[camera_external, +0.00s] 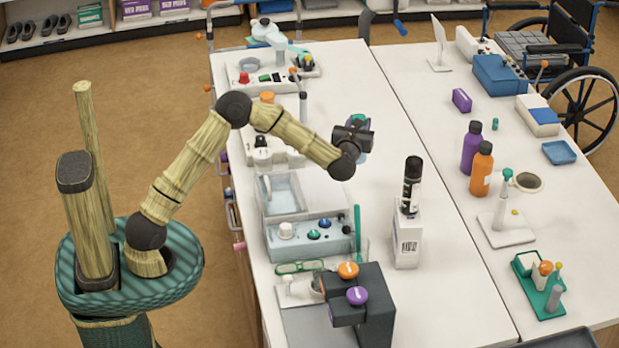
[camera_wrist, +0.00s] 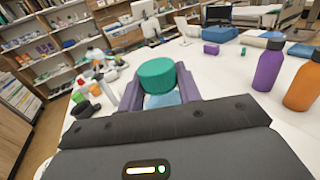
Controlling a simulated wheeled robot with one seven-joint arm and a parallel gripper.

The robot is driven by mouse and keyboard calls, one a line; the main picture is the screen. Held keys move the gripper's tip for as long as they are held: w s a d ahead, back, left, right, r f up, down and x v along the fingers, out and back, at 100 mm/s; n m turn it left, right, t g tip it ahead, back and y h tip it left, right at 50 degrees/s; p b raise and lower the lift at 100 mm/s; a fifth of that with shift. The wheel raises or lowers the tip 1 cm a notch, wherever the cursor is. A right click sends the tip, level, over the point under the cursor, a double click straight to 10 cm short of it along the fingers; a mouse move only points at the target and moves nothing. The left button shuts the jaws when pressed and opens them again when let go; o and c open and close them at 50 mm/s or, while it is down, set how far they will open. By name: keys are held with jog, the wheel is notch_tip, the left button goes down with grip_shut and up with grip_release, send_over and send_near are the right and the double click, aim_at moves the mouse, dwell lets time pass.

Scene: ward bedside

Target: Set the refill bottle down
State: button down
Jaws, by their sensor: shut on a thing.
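The refill bottle has a ribbed teal cap (camera_wrist: 157,75) and a pale blue body (camera_wrist: 165,100), seen between two purple fingers in the wrist view. My gripper (camera_external: 353,138) is shut on it. In the external view a little of the bottle (camera_external: 360,118) shows behind the dark gripper, which hides most of it. The gripper and bottle appear above the white table (camera_external: 340,85), left of the crease between the two tabletops. The bottle's base is hidden, so I cannot tell its exact height above the table.
A black spray can on a white box (camera_external: 407,235) stands in front and to the right. A clear basin (camera_external: 283,195) and a knob unit (camera_external: 310,240) lie to the left. Purple (camera_external: 471,148) and orange (camera_external: 482,168) bottles stand further right. The table behind the gripper is mostly clear.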

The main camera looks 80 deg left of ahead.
jog(key=shift+f+p, duration=0.35)
jog(key=shift+f, duration=2.7)
jog(key=shift+f, duration=1.85)
jog(key=shift+f, duration=0.1)
jog(key=c, duration=1)
grip_release()
jog(key=shift+o, duration=0.2)
